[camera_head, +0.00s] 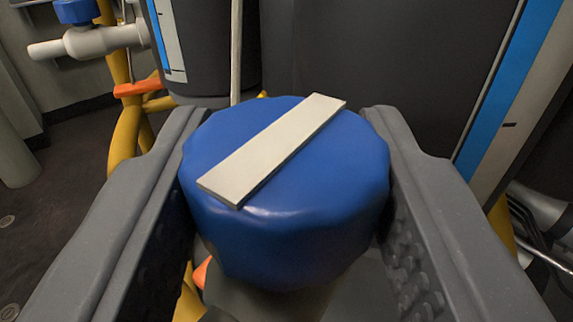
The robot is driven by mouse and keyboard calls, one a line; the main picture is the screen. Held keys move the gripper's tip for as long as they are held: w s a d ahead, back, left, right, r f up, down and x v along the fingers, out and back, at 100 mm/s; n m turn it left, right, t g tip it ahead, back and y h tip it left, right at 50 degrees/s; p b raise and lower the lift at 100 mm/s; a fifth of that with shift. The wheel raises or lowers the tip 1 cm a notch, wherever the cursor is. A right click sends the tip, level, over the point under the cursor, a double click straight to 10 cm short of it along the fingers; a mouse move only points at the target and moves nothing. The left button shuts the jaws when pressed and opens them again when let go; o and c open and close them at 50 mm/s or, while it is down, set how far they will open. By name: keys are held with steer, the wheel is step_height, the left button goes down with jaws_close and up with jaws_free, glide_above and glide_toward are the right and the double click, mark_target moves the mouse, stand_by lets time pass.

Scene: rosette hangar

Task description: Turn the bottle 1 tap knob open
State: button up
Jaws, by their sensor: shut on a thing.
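A large blue tap knob (300,230) with a flat pale bar (272,150) across its top fills the middle of the view. The bar lies diagonally, from near left to far right. My gripper (288,190) is shut on the knob, with one grey finger on its left side and one on its right. A grey stem or valve body (270,302) shows below the knob, mostly hidden. I cannot tell from the frame which bottle number this knob belongs to.
Dark bottles (390,75) with blue and white stripes stand close behind the knob. At upper left is another pale valve (95,42) with a blue knob (75,10). Yellow tubes with orange parts (138,87) run beside it. Dark floor shows at left.

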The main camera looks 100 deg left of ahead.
steer(key=shift+a, duration=0.1)
steer(key=o, duration=0.9)
steer(key=shift+o, duration=0.2)
steer(key=shift+d, duration=0.25)
steer(key=v, duration=1.3)
steer(key=shift+d, duration=0.2)
steer(key=shift+f, duration=0.1)
